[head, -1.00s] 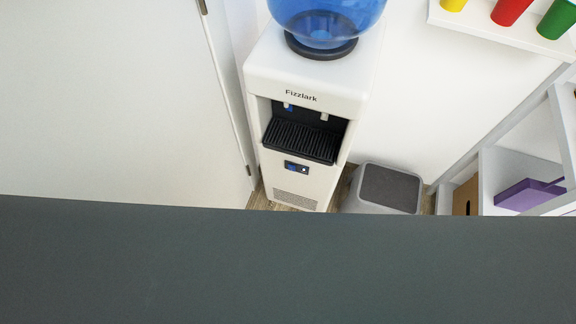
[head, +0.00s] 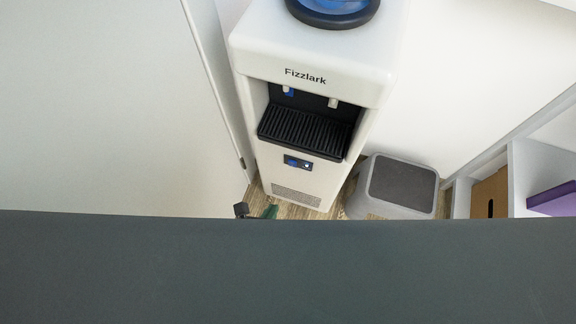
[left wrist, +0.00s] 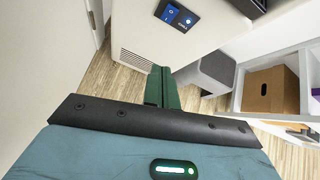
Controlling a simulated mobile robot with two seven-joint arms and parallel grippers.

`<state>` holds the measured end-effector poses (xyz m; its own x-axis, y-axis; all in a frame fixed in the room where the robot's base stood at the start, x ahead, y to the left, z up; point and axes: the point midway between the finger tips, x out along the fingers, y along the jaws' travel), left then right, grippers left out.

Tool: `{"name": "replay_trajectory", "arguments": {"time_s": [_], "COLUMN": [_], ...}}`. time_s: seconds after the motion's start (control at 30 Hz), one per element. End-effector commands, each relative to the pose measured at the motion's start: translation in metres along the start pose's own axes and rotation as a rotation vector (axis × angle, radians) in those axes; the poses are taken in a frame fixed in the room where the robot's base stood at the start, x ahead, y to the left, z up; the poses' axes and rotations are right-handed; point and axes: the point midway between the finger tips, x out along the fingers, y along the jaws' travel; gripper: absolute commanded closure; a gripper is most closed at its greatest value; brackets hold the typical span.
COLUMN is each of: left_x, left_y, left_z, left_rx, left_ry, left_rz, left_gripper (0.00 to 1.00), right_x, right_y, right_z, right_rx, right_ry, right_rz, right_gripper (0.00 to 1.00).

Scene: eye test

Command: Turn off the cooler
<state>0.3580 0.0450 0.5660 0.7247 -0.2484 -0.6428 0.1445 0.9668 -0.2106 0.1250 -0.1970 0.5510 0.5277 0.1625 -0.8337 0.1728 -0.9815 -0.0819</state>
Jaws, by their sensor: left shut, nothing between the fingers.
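The white cooler (head: 310,60), marked Fizzlark, stands upright against the wall with a blue bottle (head: 335,6) on top. A small dark switch panel (head: 298,163) is on its front below the black drip tray. In the left wrist view the panel shows a blue rocker switch (left wrist: 170,14) and a small bright white spot beside it. I cannot tell which side of the rocker is pressed. My left gripper (head: 269,211) has green fingers, closed together and empty (left wrist: 161,82), below and apart from the panel. Most of it is hidden in the head view. My right gripper is out of view.
A grey step stool (head: 402,187) stands right of the cooler. Shelves with a cardboard box (head: 489,194) and a purple item (head: 553,200) are further right. A white door-like panel (head: 90,110) is at the left. A dark surface fills the head view's lower part.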

Motion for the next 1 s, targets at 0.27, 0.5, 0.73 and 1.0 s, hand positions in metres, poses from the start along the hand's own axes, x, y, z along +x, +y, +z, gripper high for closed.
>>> {"name": "replay_trajectory", "arguments": {"time_s": [0.27,0.5,0.73,1.0], "left_x": [0.017,0.017,0.021,0.059], "left_y": [-0.005,-0.005,-0.005,-0.005], "left_z": [0.007,0.009,0.009,0.009], "left_rx": [0.254,0.272,0.269,0.267], "left_ry": [-0.033,-0.037,-0.036,-0.035], "left_rz": [0.006,0.008,0.008,0.009], "left_gripper": [1.00,1.00,1.00,1.00], "right_x": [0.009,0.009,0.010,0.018], "right_y": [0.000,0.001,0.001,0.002], "right_z": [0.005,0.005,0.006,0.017], "right_rx": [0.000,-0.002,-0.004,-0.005], "right_ry": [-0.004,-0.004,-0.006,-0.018], "right_rz": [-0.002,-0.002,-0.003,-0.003], "right_gripper": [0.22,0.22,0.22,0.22]}}
